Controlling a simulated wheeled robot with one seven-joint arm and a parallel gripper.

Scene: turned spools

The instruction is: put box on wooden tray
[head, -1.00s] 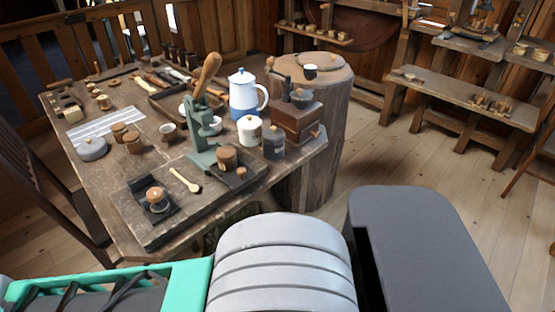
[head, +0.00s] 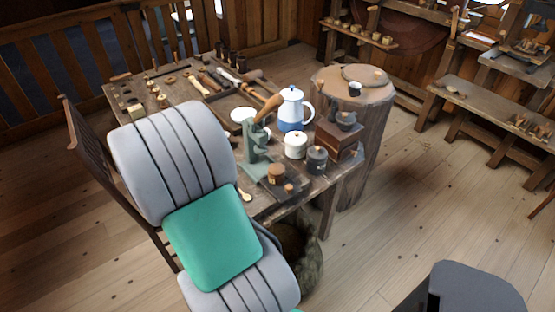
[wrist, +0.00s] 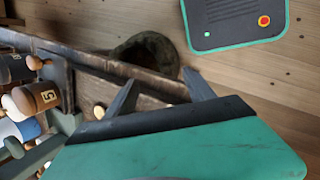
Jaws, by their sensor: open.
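A dark wooden tray (head: 226,98) with tools in it lies on the workbench, partly hidden by my arm in the head view. I cannot clearly single out a box; the nearest box shape is the wooden grinder body (head: 337,141) at the table's right end. My gripper (wrist: 160,77) shows in the wrist view with its two dark fingers apart and nothing between them. It is over the table edge, beside a brown jar marked 5 (wrist: 42,98). In the head view my gripper is hidden.
The table (head: 262,208) also holds a blue-white pot (head: 291,112), a white jar (head: 295,146), a grey jar (head: 317,160) and a green press (head: 254,150). A sack-like basket (head: 298,258) stands below.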

